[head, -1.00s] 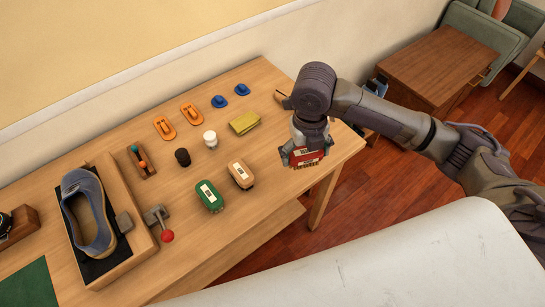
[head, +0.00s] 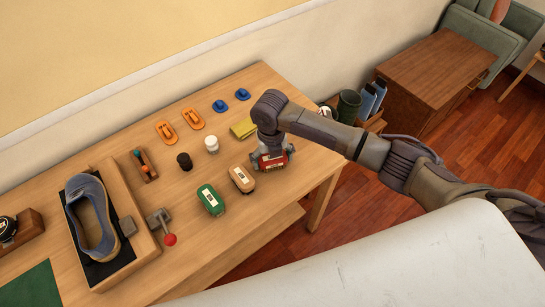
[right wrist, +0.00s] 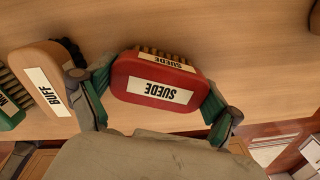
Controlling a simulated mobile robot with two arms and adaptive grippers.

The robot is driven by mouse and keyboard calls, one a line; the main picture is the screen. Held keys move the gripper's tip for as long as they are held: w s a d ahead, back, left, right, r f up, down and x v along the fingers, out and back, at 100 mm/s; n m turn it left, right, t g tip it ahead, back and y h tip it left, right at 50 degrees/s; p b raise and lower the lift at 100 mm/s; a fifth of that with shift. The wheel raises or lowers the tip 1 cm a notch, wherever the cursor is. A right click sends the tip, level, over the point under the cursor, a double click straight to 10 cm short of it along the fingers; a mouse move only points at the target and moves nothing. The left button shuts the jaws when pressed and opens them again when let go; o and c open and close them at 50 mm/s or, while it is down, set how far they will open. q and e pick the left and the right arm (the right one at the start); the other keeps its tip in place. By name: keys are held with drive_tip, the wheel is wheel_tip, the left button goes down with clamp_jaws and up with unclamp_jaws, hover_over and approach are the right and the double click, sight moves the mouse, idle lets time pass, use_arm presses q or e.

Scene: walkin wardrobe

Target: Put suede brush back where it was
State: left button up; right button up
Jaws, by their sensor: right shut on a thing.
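The suede brush (head: 272,167) is red with white labels reading SUEDE. It is at the right end of the row of brushes on the wooden table. My right gripper (head: 270,155) points down over it and is shut on it. In the right wrist view the suede brush (right wrist: 160,82) sits between the two fingers of the right gripper (right wrist: 160,95). It is at or very near the tabletop; I cannot tell whether it touches. My left gripper does not show.
The tan BUFF brush (head: 241,178) stands close to the left of the suede brush, with a green brush (head: 210,200) beyond it. A yellow cloth (head: 243,129) lies behind. A blue shoe (head: 92,217) rests on a stand at left. The table's front right is clear.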

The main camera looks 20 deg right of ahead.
drive_tip(key=o, duration=1)
drive_tip(key=shift+f, duration=0.1)
wheel_tip(320, 180, up, 12)
drive_tip(key=shift+a+r+b, duration=0.15)
drive_tip(key=shift+b, duration=0.35)
drive_tip(key=shift+s, duration=0.1)
